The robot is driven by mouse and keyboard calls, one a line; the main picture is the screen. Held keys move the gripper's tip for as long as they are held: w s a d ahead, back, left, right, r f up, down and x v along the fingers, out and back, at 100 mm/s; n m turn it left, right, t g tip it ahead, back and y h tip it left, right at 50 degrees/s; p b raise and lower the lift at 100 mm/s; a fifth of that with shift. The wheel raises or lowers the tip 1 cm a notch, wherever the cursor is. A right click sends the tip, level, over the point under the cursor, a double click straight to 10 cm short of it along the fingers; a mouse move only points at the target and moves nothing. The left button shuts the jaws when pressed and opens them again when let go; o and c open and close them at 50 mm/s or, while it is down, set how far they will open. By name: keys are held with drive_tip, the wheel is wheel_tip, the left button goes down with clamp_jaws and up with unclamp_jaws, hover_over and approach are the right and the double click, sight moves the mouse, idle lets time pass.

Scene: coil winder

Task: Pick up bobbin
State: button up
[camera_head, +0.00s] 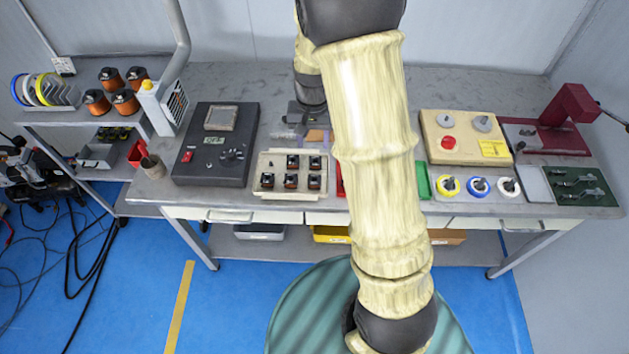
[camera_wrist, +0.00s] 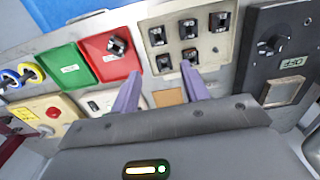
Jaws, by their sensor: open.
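Several black bobbins with copper windings (camera_head: 291,180) sit in a cream tray (camera_head: 260,192) on the bench. In the wrist view the bobbins (camera_wrist: 187,29) fill most places of the cream tray (camera_wrist: 174,14); one place at its lower right is empty. Another dark bobbin (camera_wrist: 117,45) is in the red tray (camera_wrist: 92,60), which my arm mostly hides in the head view. My gripper (camera_wrist: 160,70) is open, with nothing between its fingers. Its right fingertip appears close to the near-row bobbins; I cannot tell whether it touches.
A green tray (camera_wrist: 62,68) lies beside the red one. A dark control box (camera_head: 210,150) stands left of the cream tray. A beige box with a red button (camera_head: 465,135) and wire spools (camera_head: 478,186) are at right. Orange coils (camera_head: 125,100) sit on the left shelf.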

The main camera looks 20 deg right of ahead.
drive_tip(key=p, duration=0.1)
hover_over(314, 177)
wheel_tip(314, 177, down, 11)
drive_tip(key=shift+s+a+r, duration=0.1)
drive_tip(key=f+p, duration=0.1)
drive_tip(key=f, duration=0.3)
drive_tip(key=shift+s+p, duration=0.35)
drive_tip(key=shift+s, duration=0.05)
drive_tip(key=shift+f, duration=0.6)
drive_tip(key=c, duration=0.7)
drive_tip(key=shift+w+r, duration=0.1)
drive_tip(key=shift+c, duration=0.2)
